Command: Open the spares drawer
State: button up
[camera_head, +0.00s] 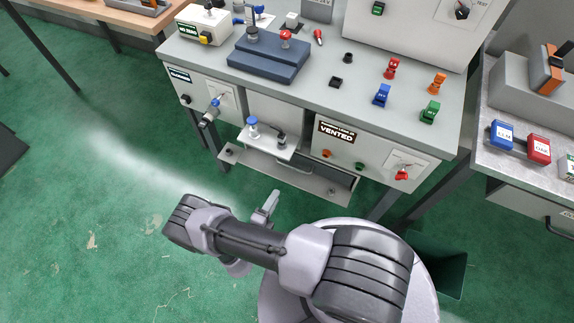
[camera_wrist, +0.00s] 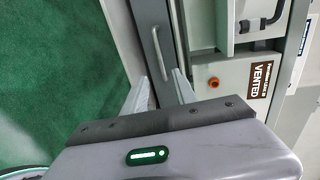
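In the wrist view a grey drawer-like front (camera_wrist: 148,14) carries a long pale bar handle (camera_wrist: 157,50). I cannot tell whether this is the spares drawer; no label for it is readable. My gripper (camera_wrist: 161,77) is open, its two fingers apart, with the lower end of the handle showing in line with the gap. Contact with the handle is not visible. In the head view my gripper (camera_head: 268,205) is low in front of the bench, below the grey ledge (camera_head: 280,171). Another drawer with a dark handle (camera_head: 560,227) is under the right table.
The machine bench (camera_head: 300,85) holds a blue block, coloured clips and knobs. A "VENTED" panel (camera_head: 375,150) is on its front, and a white shelf (camera_head: 262,143) juts out. Red and blue boxes stand on the right table (camera_head: 510,105).

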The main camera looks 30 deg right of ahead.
aim_at(293, 167)
jog(key=b+x, duration=0.5)
jog(key=x, duration=1.1)
jog(key=shift+d+f, duration=0.1)
jog(key=shift+d, duration=0.1)
jog(key=shift+w+d, duration=0.25)
jog(key=shift+d, duration=0.1)
grip_shut()
